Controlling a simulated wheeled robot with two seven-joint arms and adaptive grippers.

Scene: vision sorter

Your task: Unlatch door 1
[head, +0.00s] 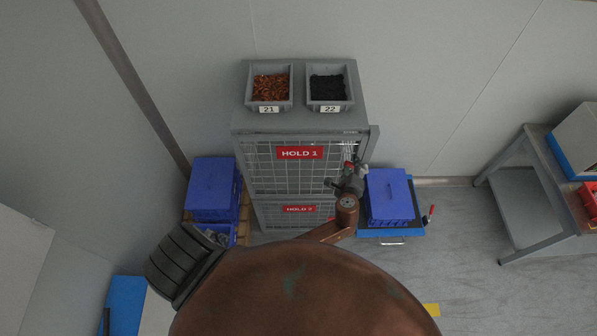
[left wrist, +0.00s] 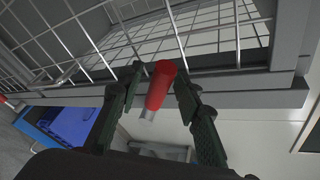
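Door 1 is the upper wire-mesh door of a grey cabinet, with a red "HOLD 1" sign (head: 299,153). It looks shut in the head view. A red latch handle (left wrist: 160,84) shows near the door's frame bar in the left wrist view, with a pale metal end. My left gripper (head: 352,172) is at the right edge of door 1. In the left wrist view its two dark fingers (left wrist: 158,78) are apart, one on each side of the red handle. I cannot tell whether they touch it. My right gripper is not in view.
Door 2 (head: 300,209) is below door 1. Bins 21 (head: 270,104) and 22 (head: 330,105) stand on top of the cabinet. Blue crates stand to the left (head: 211,190) and right (head: 389,198) of it. A grey table (head: 540,165) is at the far right.

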